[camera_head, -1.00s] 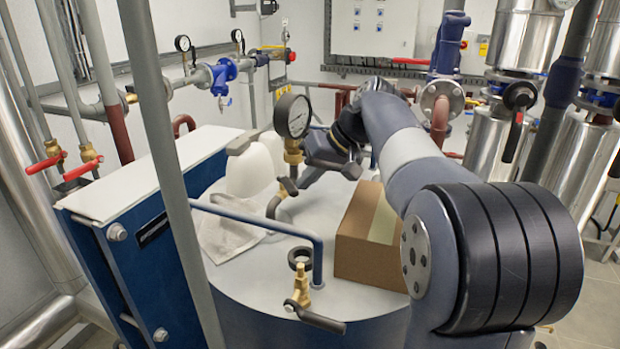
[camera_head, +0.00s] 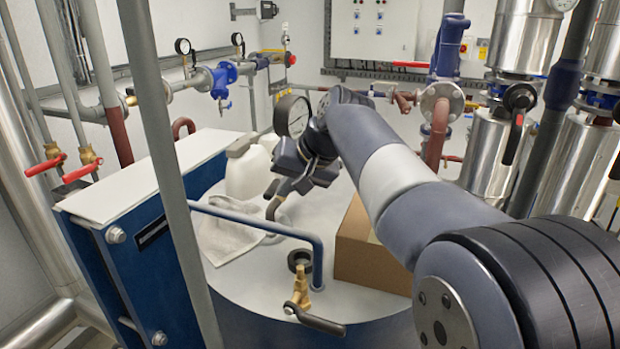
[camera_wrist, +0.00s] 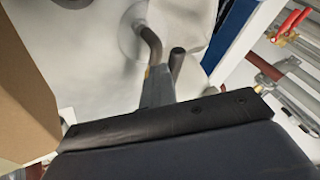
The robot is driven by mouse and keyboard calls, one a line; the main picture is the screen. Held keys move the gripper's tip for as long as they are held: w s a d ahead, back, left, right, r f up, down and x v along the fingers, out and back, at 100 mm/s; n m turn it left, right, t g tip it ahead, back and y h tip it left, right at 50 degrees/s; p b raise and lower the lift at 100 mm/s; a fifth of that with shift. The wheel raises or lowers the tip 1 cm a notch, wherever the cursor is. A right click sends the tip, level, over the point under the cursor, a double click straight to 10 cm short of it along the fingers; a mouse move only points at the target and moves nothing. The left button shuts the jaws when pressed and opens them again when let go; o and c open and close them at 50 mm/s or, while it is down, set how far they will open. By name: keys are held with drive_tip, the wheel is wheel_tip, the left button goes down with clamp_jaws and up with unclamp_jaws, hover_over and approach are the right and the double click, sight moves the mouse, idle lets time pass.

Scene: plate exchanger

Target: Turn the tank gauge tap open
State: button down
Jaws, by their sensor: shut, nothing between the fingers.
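The tank gauge (camera_head: 291,117) is a round dial with a dark rim, standing above the pale tank top (camera_head: 320,215). Its bent grey pipe (camera_head: 275,208) rises from the tank; the wrist view shows this pipe (camera_wrist: 150,45) too. My gripper (camera_head: 278,188) is shut and empty, pointing down-left just below the gauge, and hides the brass tap body. In the wrist view the narrow closed fingers (camera_wrist: 158,88) lie right beside a short dark rod (camera_wrist: 177,62), which looks like the tap's lever. I cannot tell whether they touch.
A white canister (camera_head: 247,172) and a pale cloth (camera_head: 228,240) lie left of my gripper. A cardboard box (camera_head: 365,250) stands to the right. A blue-grey rail (camera_head: 262,224) and another brass tap with a black lever (camera_head: 318,320) are in front.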

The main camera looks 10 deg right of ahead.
drive_tip(key=shift+a, duration=0.65)
idle(0.4)
